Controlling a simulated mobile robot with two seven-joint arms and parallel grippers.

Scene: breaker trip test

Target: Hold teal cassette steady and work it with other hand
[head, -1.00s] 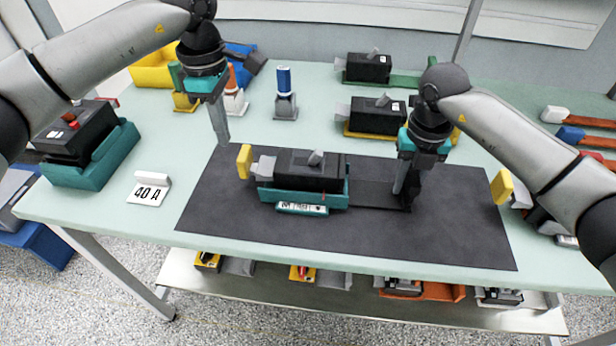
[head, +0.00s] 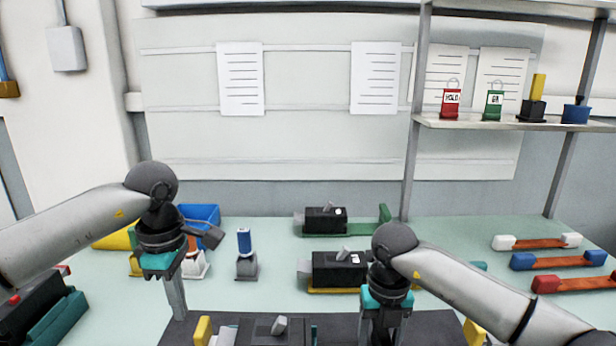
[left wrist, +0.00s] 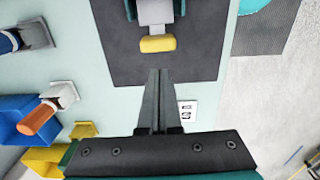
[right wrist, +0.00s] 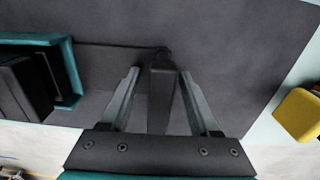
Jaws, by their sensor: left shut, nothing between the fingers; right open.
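The teal cassette holds a black breaker (head: 280,326) with a grey toggle, cut off at the bottom of the head view. Its teal wall (right wrist: 72,75) shows at the left of the right wrist view, and a teal edge (left wrist: 180,7) at the top of the left wrist view. My left gripper (left wrist: 158,72) is shut and empty, its tips short of a yellow block (left wrist: 157,44) beside the cassette's end. It also shows in the head view (head: 179,312). My right gripper (right wrist: 160,78) is open, with a dark upright handle (right wrist: 162,95) between its fingers and gaps either side.
A dark mat (left wrist: 205,60) lies beneath. A second yellow block (right wrist: 298,115) stands near the mat's right. Behind are a blue-topped device (head: 245,255) and black breakers on yellow (head: 338,270) and green (head: 325,220) holders. A shelf (head: 510,123) with tags stands at back right.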

